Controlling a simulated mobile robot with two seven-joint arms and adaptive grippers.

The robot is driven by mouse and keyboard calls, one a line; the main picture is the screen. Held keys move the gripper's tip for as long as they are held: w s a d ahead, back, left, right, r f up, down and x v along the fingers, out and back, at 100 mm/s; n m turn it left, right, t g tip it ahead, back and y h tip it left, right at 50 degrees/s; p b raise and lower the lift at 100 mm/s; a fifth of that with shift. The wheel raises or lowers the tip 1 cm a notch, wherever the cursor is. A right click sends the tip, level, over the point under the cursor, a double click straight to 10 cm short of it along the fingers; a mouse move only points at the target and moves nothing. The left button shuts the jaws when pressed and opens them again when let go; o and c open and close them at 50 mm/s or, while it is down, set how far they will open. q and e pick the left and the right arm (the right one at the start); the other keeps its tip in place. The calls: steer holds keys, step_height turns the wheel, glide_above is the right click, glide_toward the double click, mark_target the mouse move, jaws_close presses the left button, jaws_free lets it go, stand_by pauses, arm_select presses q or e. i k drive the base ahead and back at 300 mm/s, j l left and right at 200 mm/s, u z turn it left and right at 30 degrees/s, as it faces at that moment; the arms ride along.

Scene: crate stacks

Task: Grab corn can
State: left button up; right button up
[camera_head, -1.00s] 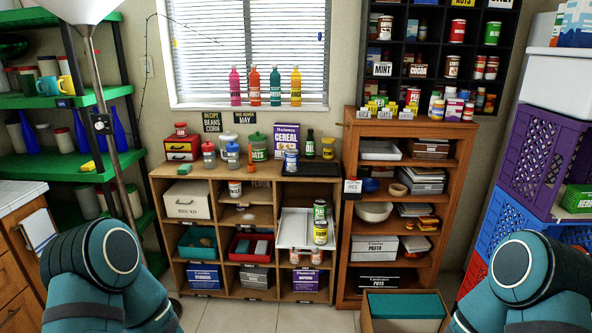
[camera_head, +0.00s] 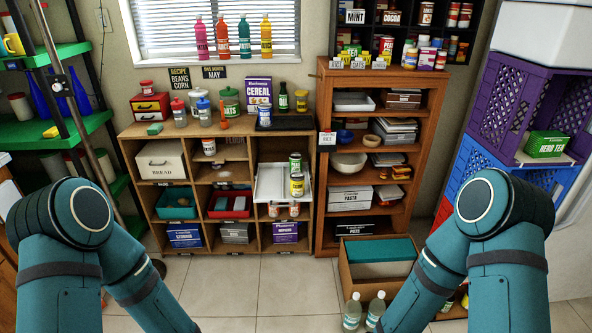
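No can's label reads clearly as corn at this size. A can with a yellow label (camera_head: 297,186) stands at the front of a white pull-out tray (camera_head: 268,184) in the low wooden shelf unit. A can with a green label (camera_head: 295,163) stands just behind it. More small cans (camera_head: 294,209) stand in the cubby below the tray. Both my arms show at the bottom left and right, far from the cans. Neither gripper is in view.
A brown open box (camera_head: 348,277) with a teal lid or panel stands on the floor in front of the taller shelf (camera_head: 326,180). Clear bottles (camera_head: 352,311) stand before it. Purple and blue crates (camera_head: 503,113) stack at the right. The tiled floor (camera_head: 262,287) before the low unit is clear.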

mark_target(297, 179)
steer(key=z, duration=0.4)
steer(key=i+j+z, duration=0.25)
steer(key=z, duration=0.25)
steer(key=i+j+z, duration=0.55)
steer(key=j, duration=0.15)
steer(key=i+j+z, duration=0.1)
steer(key=j, duration=0.2)
steer(key=i+j+z, duration=0.1)
steer(key=i+j, duration=0.1)
steer(key=j, duration=0.2)
steer(key=i+j, duration=0.15)
steer(key=j, duration=0.2)
steer(key=i+j, duration=0.1)
steer(key=j, duration=0.2)
steer(key=i+j, duration=0.15)
steer(key=j, duration=0.15)
